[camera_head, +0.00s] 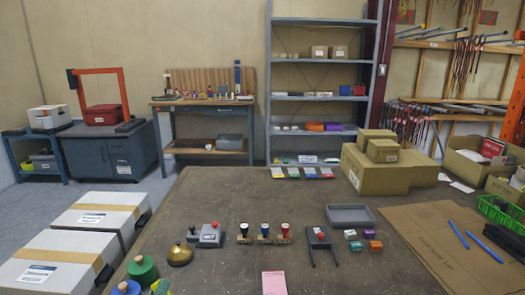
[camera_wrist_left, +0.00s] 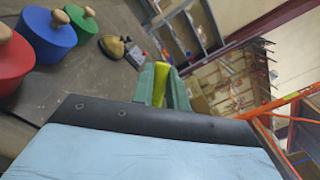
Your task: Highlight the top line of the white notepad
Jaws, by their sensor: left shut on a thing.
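My left gripper (camera_wrist_left: 160,84) has green fingers, shut on a yellow highlighter (camera_wrist_left: 164,74) in the left wrist view. In the head view the gripper (camera_head: 160,287) shows only as a small yellow-green part at the bottom edge, beside the round knobbed blocks. A pink pad (camera_head: 274,283) lies at the front edge of the table, partly cut off by the frame. I cannot make out a white notepad in either view. My right gripper is not in view.
Green (camera_head: 142,268) and blue (camera_head: 126,288) knobbed blocks and a brass bell (camera_head: 179,254) stand at the table's left. Several stamps (camera_head: 264,233) stand mid-table, near a grey tray (camera_head: 350,216). Blue pens (camera_head: 458,234) lie on cardboard at right. The table (camera_head: 225,200) has free room around these.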

